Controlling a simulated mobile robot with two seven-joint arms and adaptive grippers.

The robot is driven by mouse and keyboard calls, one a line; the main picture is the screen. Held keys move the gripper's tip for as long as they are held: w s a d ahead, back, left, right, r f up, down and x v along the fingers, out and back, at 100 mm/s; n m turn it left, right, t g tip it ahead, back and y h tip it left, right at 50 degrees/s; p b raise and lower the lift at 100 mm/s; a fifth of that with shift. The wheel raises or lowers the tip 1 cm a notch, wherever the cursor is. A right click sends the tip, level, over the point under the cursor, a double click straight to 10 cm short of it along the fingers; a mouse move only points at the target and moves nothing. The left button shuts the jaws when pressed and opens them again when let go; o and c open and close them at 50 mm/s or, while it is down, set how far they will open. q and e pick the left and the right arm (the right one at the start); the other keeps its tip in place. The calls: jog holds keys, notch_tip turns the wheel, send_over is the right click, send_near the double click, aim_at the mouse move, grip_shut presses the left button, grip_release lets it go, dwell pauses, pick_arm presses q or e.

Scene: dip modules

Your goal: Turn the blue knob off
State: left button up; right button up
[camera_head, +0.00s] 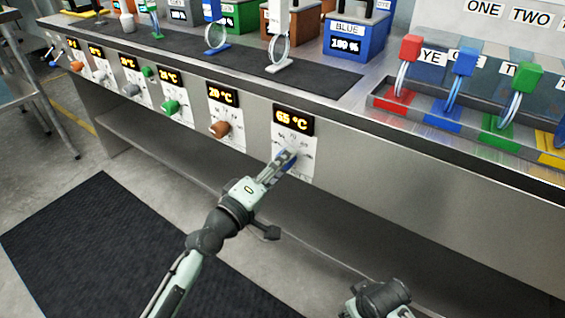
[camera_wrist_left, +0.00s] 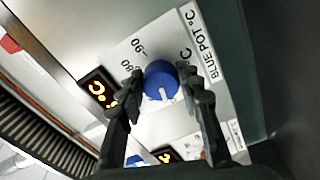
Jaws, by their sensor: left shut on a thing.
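The blue knob (camera_head: 291,162) is on the front panel of the bench, on a white dial plate below a display (camera_head: 292,120) reading 65 °C. In the left wrist view the blue knob (camera_wrist_left: 161,79) has a white pointer mark, and its plate is labelled "BLUE POT °C" (camera_wrist_left: 204,45). My left gripper (camera_head: 287,160) reaches the knob from the front and is shut on it, one finger on each side. It also shows in the left wrist view (camera_wrist_left: 160,95). In the head view the fingers hide much of the knob. My right gripper is not visible.
Other knobs, such as the brown one (camera_head: 219,129) and green one (camera_head: 170,106), sit to the left on the same panel. A blue pot box (camera_head: 346,43) stands above on the bench. A dark mat (camera_head: 90,240) lies on the floor. Part of my right arm shows at bottom right.

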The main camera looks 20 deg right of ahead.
pick_arm(q)
jog(key=shift+n, duration=0.4)
jog(key=o, duration=1.2)
jog(key=shift+c, duration=0.2)
jog(key=v, duration=1.2)
jog(key=shift+s+a, duration=0.1)
